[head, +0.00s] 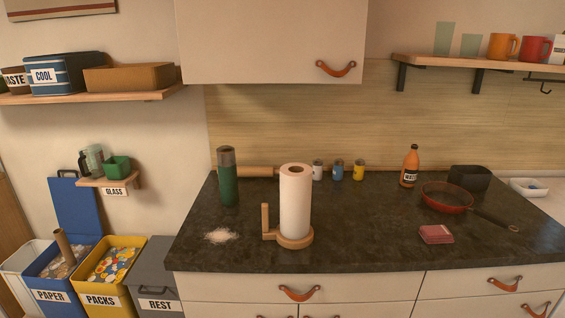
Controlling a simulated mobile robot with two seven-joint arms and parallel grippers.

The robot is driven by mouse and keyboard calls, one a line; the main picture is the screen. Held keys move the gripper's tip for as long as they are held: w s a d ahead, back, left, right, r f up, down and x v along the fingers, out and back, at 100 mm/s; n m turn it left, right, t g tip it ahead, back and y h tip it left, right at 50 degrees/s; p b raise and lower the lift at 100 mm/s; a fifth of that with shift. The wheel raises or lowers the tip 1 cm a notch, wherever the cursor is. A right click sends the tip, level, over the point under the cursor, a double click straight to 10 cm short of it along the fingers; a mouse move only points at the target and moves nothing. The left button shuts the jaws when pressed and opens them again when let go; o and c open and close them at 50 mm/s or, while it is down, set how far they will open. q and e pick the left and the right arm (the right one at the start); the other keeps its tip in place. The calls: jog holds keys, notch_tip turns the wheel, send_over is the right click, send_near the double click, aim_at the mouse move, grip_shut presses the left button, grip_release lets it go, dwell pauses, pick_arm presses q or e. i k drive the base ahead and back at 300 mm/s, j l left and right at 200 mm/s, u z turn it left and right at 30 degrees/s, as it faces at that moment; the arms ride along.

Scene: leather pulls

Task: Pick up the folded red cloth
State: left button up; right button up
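The folded red cloth (436,234) lies flat on the dark countertop, near its front edge and right of centre in the head view. It is a small, reddish-pink folded stack. The handle of a red frying pan (447,197) passes behind it to the right, apart from it. Neither of my grippers shows in the head view.
A paper towel roll (295,203) on a wooden holder stands left of the cloth. A green bottle (228,178), an orange bottle (410,167) and a black container (469,178) stand farther back. White crumbs or powder (220,236) lie at left. Counter around the cloth's left is clear.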

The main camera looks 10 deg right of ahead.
aim_at(430, 234)
jog(key=k+z, duration=0.1)
jog(key=z, duration=1.35)
jog(key=u, duration=1)
jog(key=i+l+u, duration=0.1)
jog(key=l, duration=0.35)
jog(key=i+l+u, duration=0.1)
jog(key=l, duration=0.4)
jog(key=i+l+u, duration=0.1)
jog(key=l, duration=0.4)
jog(key=i+l+u, duration=0.1)
jog(key=l, duration=0.4)
jog(key=i+l, duration=0.2)
jog(key=l, duration=0.3)
jog(key=u, duration=0.05)
